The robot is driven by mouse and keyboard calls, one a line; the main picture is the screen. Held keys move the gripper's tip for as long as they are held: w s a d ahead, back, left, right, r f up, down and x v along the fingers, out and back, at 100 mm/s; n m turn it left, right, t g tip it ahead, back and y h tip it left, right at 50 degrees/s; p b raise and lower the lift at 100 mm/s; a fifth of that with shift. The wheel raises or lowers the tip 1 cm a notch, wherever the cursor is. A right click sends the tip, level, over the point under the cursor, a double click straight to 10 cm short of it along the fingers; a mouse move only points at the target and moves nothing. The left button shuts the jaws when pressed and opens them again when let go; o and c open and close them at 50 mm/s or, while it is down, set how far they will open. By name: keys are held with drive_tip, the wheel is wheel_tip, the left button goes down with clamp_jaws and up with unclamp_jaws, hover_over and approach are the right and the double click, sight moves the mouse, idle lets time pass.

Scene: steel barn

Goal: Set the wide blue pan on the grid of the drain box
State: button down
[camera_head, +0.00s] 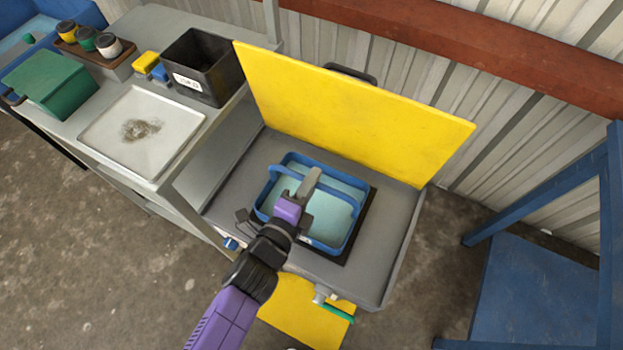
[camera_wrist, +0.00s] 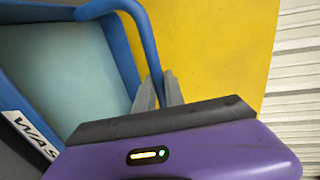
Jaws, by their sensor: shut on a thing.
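The wide blue pan (camera_head: 351,235) has a raised blue handle and a pale blue inside; I cannot tell if that is liquid. It is over the dark grid (camera_head: 367,213) inside the grey drain box (camera_head: 397,222), and looks level. I cannot tell whether it touches the grid. My gripper (camera_head: 305,188) is above the pan, shut on its handle. In the wrist view the handle (camera_wrist: 146,40) runs down between my fingertips (camera_wrist: 158,92). The pan (camera_wrist: 20,82) there shows a white label reading "WAS", partly hidden by my gripper.
The drain box's yellow lid (camera_head: 350,115) stands open behind the pan. A green-handled valve (camera_head: 338,312) is at the front. On the left a bench holds a white tray (camera_head: 170,152), a black bin (camera_head: 208,92) and a green box (camera_head: 52,85). A blue frame (camera_head: 540,290) stands right.

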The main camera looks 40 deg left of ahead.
drive_tip(key=c, duration=1.8)
unclamp_jaws()
drive_tip(key=shift+f, duration=0.15)
drive_tip(key=shift+c, duration=0.2)
drive_tip(key=o, duration=0.4)
drive_tip(key=shift+o, duration=0.2)
drive_tip(key=shift+r, duration=0.25)
drive_tip(key=shift+s, duration=0.35)
drive_tip(key=v, duration=1.1)
drive_tip(key=shift+d+b, duration=0.15)
drive_tip(key=shift+b, duration=0.15)
drive_tip(key=shift+s+r, duration=0.1)
